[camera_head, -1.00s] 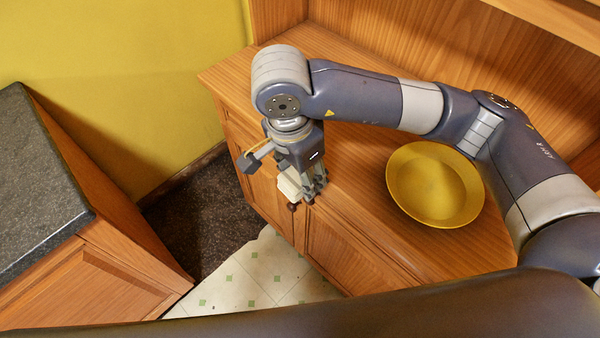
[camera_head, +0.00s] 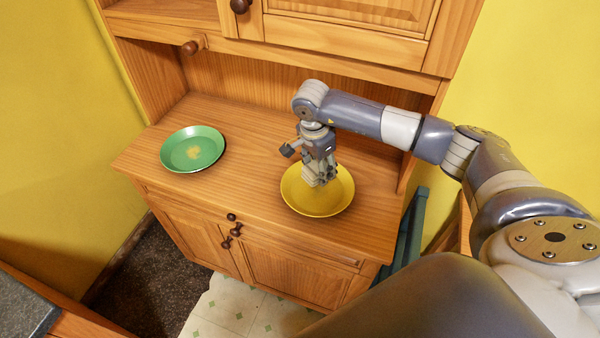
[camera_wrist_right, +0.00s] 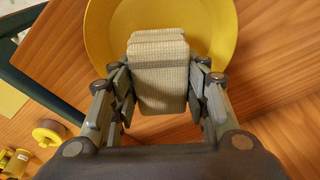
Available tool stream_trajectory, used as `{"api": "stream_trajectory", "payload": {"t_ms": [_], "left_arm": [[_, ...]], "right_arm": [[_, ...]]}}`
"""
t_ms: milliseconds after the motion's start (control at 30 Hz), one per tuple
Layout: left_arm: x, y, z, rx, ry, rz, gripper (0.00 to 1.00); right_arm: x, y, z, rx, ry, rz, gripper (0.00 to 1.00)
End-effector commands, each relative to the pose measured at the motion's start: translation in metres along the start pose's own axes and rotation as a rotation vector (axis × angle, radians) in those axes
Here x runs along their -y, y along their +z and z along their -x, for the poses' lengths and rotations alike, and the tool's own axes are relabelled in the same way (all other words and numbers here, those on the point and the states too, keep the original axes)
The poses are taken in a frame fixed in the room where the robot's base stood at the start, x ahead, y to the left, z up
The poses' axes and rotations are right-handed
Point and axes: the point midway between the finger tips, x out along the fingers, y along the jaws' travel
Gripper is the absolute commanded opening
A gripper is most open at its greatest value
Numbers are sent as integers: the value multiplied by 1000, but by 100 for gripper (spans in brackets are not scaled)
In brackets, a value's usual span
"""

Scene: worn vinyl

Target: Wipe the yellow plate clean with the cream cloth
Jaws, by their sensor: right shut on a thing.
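The yellow plate (camera_head: 318,205) lies on the right part of the wooden counter in the head view. It also fills the top of the right wrist view (camera_wrist_right: 215,25). My right gripper (camera_head: 316,182) is over the plate, pointing down. In the wrist view my right gripper (camera_wrist_right: 162,88) is shut on the folded cream cloth (camera_wrist_right: 160,75), which shows a woven texture. The cloth is over the plate; I cannot tell whether it touches it. Any mark under the cloth and gripper is hidden. My left gripper is not in view.
A green plate (camera_head: 192,150) with a yellowish smudge lies on the left of the counter (camera_head: 250,170). Bare counter lies between the plates. A hutch with shelves and round knobs rises behind. A dark green frame (camera_head: 411,225) stands at the right end.

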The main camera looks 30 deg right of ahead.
Motion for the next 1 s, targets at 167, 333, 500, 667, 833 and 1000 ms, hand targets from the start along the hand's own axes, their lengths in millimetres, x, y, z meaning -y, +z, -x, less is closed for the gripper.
{"api": "stream_trajectory", "payload": {"t_ms": [167, 333, 500, 667, 833, 1000], "left_arm": [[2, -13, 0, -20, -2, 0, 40], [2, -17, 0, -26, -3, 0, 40], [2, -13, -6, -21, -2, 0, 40], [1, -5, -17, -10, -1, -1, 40], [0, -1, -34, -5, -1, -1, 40], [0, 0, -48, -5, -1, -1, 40]], "right_arm": [[0, -2, -1, 1, -1, -2, 24], [0, -2, -1, 0, -1, -2, 24], [0, -2, -2, -1, -2, -3, 24], [0, 0, -14, -1, 0, -3, 24], [0, 3, -32, -1, -1, -3, 24], [0, 5, -47, 0, -2, -3, 24]]}}
